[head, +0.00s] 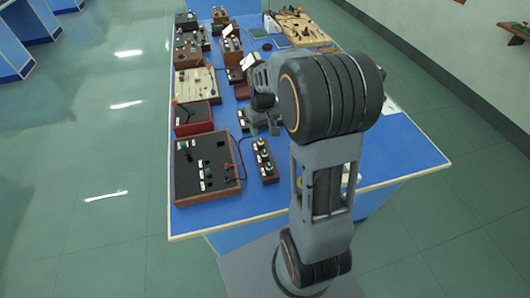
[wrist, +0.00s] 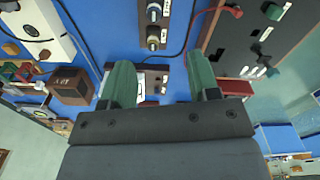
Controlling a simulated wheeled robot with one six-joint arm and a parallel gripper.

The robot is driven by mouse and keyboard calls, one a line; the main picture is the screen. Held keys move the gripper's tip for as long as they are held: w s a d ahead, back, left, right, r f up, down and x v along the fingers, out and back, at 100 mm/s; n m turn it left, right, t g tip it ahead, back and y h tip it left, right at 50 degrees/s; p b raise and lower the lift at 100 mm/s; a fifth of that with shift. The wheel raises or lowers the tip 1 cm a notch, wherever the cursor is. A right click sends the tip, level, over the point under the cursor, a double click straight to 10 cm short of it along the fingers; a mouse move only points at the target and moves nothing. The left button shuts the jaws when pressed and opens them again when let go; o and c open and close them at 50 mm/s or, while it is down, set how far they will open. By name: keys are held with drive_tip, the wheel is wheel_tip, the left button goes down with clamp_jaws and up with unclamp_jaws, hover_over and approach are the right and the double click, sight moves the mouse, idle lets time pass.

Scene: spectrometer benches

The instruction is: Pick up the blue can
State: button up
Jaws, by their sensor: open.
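I cannot make out a blue can in either view. My arm hides part of the bench in the head view. My gripper (wrist: 162,80) shows in the wrist view with its two green fingers apart. Nothing is held between them. Between and beyond the fingers are the blue bench top and a small dark device with a white label. In the head view my gripper (head: 262,124) is low over the middle of the bench, partly behind my arm, close to a narrow dark box with knobs (head: 264,160).
The blue bench (head: 330,150) carries several instrument boxes along its left side. A large black panel box (head: 207,168) is at the near left, with a red box (head: 193,119) behind it. A wooden board (head: 303,30) lies at the far right.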

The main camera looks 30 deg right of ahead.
drive_tip(key=p, duration=0.1)
hover_over(265, 151)
wheel_tip(265, 151, down, 9)
drive_tip(key=shift+r, duration=0.15)
drive_tip(key=shift+f+p, duration=0.9)
drive_tip(key=shift+f, duration=2.2)
drive_tip(key=shift+c, duration=0.4)
drive_tip(key=c, duration=0.9)
